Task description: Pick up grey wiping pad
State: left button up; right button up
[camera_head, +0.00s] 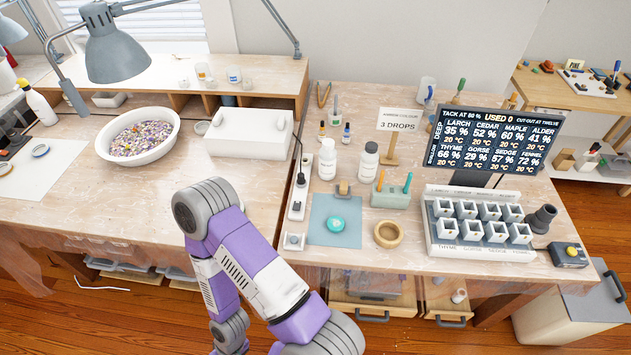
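I cannot pick out a grey wiping pad with certainty. A small grey and tan block (343,190) stands at the back edge of a blue-grey mat (321,236) on the right bench and is too small to identify. A round teal piece (335,223) lies on that mat. One of my purple and grey arms rises from the bottom centre, with its bend over the front edge of the left bench. Neither of my grippers shows in the head view.
A white bowl of coloured bits (171,151) and a white box (238,134) stand on the left bench. White bottles (327,160), a wooden ring (388,234), a tray of white cups (480,248) and a dark display (495,138) crowd the right bench.

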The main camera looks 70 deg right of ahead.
aim_at(342, 191)
jog(key=i, duration=0.4)
jog(key=z, duration=0.85)
